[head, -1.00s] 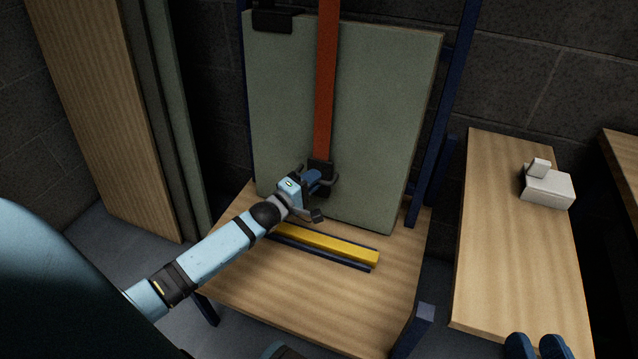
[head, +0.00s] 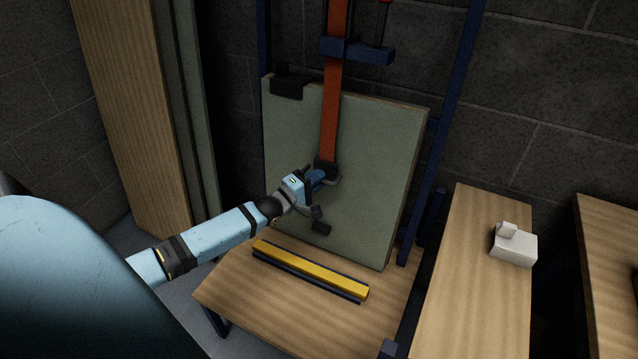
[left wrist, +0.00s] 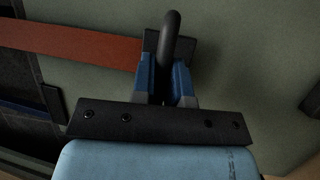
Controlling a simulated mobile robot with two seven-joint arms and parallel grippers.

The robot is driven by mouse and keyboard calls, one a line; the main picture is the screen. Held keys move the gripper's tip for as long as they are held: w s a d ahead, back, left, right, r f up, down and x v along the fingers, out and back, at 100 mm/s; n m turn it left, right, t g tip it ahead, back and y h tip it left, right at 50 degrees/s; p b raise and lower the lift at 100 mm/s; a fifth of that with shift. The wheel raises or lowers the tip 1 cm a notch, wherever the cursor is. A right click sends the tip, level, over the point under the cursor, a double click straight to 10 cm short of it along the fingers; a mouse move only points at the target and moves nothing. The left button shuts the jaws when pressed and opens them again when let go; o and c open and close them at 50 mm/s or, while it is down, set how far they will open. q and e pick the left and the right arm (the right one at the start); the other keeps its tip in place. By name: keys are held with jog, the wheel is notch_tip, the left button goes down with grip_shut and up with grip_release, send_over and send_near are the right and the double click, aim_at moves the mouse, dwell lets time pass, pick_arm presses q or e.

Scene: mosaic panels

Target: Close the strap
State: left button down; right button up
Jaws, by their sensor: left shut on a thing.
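The strap (head: 333,100) is a flat orange-red band that hangs down over the front of a grey-green panel (head: 390,160). A dark end piece with a handle (head: 327,168) is at its lower end. My left gripper (head: 316,180) is at this end piece, shut on the handle. In the left wrist view the two blue fingers (left wrist: 166,82) are on either side of the black curved handle (left wrist: 171,38), and the strap (left wrist: 75,44) runs off to the left. My right gripper is not clearly in view.
The panel stands on a wooden shelf (head: 235,295) in a blue frame (head: 450,130). A yellow bar (head: 310,268) lies in front of it. A black clip (head: 287,84) sits on the panel's top edge. A white block (head: 513,246) is on the wooden bench (head: 475,290) at right.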

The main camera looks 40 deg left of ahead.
pick_arm(q)
jog(key=r+p, duration=0.2)
jog(key=r, duration=0.1)
jog(key=r+p, duration=0.3)
jog(key=r, duration=0.1)
jog(key=w+r+p, duration=0.1)
jog(key=r+p, duration=0.1)
jog(key=r, duration=0.1)
jog(key=shift+w+a+r, duration=0.1)
jog(key=shift+a+r, duration=0.05)
jog(key=p, duration=1.3)
send_near(341, 70)
jog(key=w, duration=0.4)
jog(key=shift+w+d+r, duration=0.15)
jog(key=shift+d+r, duration=0.1)
jog(key=shift+d, duration=0.15)
pick_arm(e)
notch_tip(341, 70, up, 8)
jog(key=s+d+g+h, duration=0.1)
jog(key=s+d, duration=0.1)
jog(key=shift+d+f+g, duration=0.2)
jog(key=shift+d+g, duration=0.1)
jog(key=shift+d, duration=0.1)
pick_arm(q)
jog(key=shift+r, duration=0.1)
jog(key=c, duration=1.3)
grip_release()
jog(key=shift+o, duration=0.8)
